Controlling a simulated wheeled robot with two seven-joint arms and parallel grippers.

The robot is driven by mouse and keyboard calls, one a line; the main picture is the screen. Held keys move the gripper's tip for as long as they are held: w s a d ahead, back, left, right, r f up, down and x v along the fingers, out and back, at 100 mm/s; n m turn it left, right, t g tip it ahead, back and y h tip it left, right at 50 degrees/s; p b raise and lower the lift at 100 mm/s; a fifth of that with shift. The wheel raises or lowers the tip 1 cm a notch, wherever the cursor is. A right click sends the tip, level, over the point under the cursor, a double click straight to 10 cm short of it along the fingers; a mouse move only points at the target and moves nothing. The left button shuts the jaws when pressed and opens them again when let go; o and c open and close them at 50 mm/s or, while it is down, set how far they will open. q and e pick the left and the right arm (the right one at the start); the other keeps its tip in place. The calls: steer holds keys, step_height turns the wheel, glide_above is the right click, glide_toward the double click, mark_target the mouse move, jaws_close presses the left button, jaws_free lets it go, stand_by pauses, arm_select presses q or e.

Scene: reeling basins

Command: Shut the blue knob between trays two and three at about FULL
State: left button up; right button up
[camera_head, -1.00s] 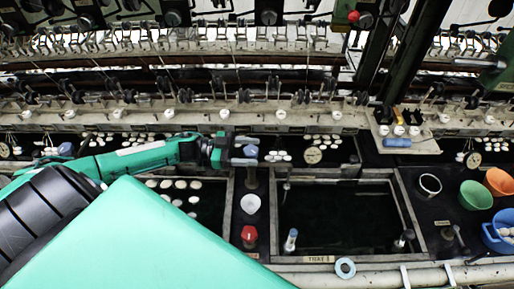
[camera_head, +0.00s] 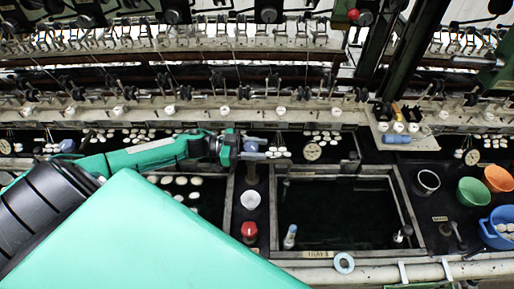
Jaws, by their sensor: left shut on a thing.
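The blue knob (camera_head: 251,146) sits on top of a dark post (camera_head: 252,174) on the divider left of the basin labelled as tray 3 (camera_head: 318,254). My left gripper (camera_head: 252,147) reaches in from the left, with one finger behind the knob and one in front. It is shut on the knob, and the fingers partly hide it. The knob's exact turn angle cannot be read. My right gripper is not in view.
A small blue-topped bottle (camera_head: 290,236) stands at the basin's front left. Bowls (camera_head: 473,191) are at the right. The reeling frame runs behind.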

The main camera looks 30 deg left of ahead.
mark_target(246, 144)
arm_select(q)
steer(key=m+g+b, duration=0.2)
steer(key=g, duration=0.1)
steer(key=m+g+h+b, duration=0.1)
steer(key=m+g+b, duration=0.1)
steer(key=g+b, duration=0.1)
steer(key=m+g+h+b, duration=0.1)
steer(key=g+b, duration=0.1)
steer(key=shift+s+f+m+g, duration=0.2)
steer(key=shift+s+m+g, duration=0.15)
steer(key=shift+m+g, duration=0.05)
steer(key=shift+s+r+m+g+b, duration=0.1)
steer(key=shift+s+m+g+b, duration=0.05)
steer(key=shift+m+g+b, duration=0.65)
steer(key=shift+s+r+m+g+b, duration=0.1)
steer(key=shift+m+g+b, duration=0.4)
steer(key=shift+g, duration=0.5)
steer(key=o, duration=1)
steer(key=shift+c, duration=0.2)
steer(key=shift+b+v, duration=1.55)
steer(key=shift+v, duration=2.15)
steer(key=shift+w+r, duration=0.1)
